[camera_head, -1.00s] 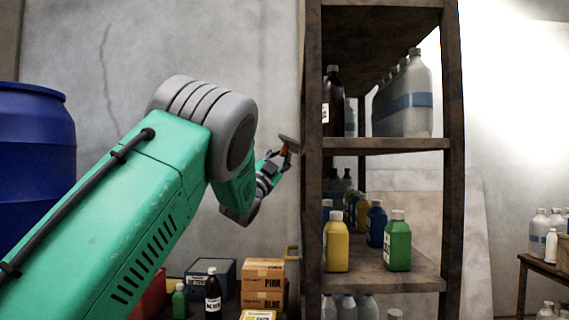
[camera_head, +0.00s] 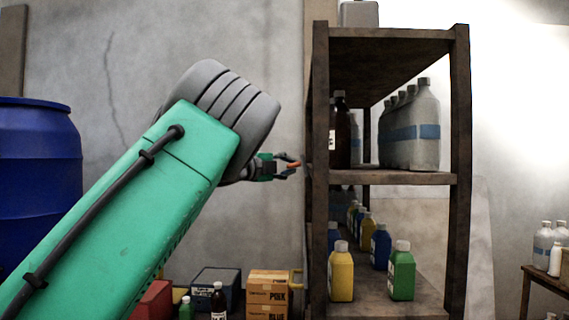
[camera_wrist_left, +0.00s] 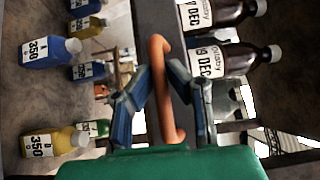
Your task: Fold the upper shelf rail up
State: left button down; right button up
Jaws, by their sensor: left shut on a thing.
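My left gripper (camera_head: 290,166) is beside the left post of the wooden shelf unit (camera_head: 319,215), close to the height of the board with the brown bottles. Its fingers are shut on an orange handle (camera_wrist_left: 160,60), seen between them in the wrist view. The handle lies against a dark grey bar, which I take for the upper shelf rail (camera_wrist_left: 153,15). In the head view only a small orange piece of the handle (camera_head: 294,164) shows, and I cannot make out the rail there. My right gripper is not in view.
Brown bottles (camera_head: 342,135) and grey bottles (camera_head: 409,130) stand on the upper board. Yellow (camera_head: 341,275), blue and green bottles stand on the lower one. A blue drum (camera_head: 35,190) is at left. Boxes (camera_head: 268,287) and small bottles sit at the bottom. The wall behind my arm is bare.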

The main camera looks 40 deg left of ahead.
pick_arm(q)
jog(key=d+m+g+p, duration=0.1)
jog(key=w+r+g+p, duration=0.1)
jog(key=p, duration=0.1)
jog(key=shift+d+m, duration=0.4)
jog(key=shift+s+a, duration=0.1)
jog(key=shift+a, duration=0.05)
jog(key=c, duration=1.6)
grip_release()
jog(key=shift+r, duration=0.1)
jog(key=shift+o, duration=0.2)
jog(key=shift+s+a, duration=0.25)
jog(key=shift+a+f, duration=0.2)
jog(key=s+a+r, duration=0.1)
jog(key=s, duration=1)
jog(key=shift+s+r, duration=0.4)
